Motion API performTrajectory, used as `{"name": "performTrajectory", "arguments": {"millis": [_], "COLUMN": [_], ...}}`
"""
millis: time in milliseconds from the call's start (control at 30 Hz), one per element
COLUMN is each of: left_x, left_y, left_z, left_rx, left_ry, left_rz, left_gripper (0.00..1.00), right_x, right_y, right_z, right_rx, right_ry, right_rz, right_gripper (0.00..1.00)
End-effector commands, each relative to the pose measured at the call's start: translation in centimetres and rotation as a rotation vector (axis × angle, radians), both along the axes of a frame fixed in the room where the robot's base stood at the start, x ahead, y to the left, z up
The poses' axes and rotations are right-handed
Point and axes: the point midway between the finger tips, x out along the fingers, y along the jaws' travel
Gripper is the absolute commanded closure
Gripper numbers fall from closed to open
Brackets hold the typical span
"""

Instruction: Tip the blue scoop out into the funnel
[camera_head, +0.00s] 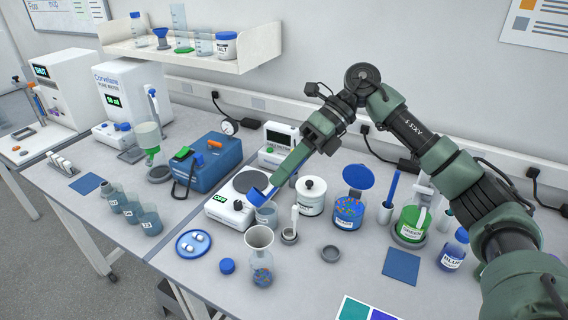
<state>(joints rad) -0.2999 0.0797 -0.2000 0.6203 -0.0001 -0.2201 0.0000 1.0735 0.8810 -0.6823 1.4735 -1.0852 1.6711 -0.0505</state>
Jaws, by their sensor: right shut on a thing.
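The blue scoop (257,196) is at the tip of my right gripper (275,184), which is shut on it. The funnel (259,237) is pale and wide-mouthed and sits in the neck of a clear flask (262,274) with some coloured content low inside. The funnel lies in front of and below the scoop, apart from it. What the scoop holds is too small to tell. My left gripper is not in view.
An open jar of coloured beads (348,211), a white lidded jar (311,197) and a green bottle (411,224) stand to the right. A blue dish (194,243) and blue cap (227,266) lie left of the flask.

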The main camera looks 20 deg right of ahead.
Motion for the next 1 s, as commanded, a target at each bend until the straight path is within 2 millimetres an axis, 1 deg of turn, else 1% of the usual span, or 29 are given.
{"name": "performTrajectory", "arguments": {"millis": [33,567,800,900,1000], "left_x": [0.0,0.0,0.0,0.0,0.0], "left_y": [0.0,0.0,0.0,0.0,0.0], "left_z": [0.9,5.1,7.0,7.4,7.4], "left_rx": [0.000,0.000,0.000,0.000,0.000], "left_ry": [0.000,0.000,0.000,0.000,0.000], "left_rz": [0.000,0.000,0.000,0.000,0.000], "left_gripper": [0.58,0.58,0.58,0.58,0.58], "right_x": [0.0,0.0,0.0,0.0,0.0], "right_y": [0.0,0.1,0.2,0.2,0.1], "right_z": [0.6,1.1,1.4,1.3,1.2], "right_rx": [-0.033,-0.421,-0.673,-0.803,-0.884], "right_ry": [-0.007,-0.063,-0.102,-0.120,-0.129], "right_rz": [0.002,0.003,0.004,0.005,0.002], "right_gripper": [1.00,1.00,1.00,1.00,1.00]}}
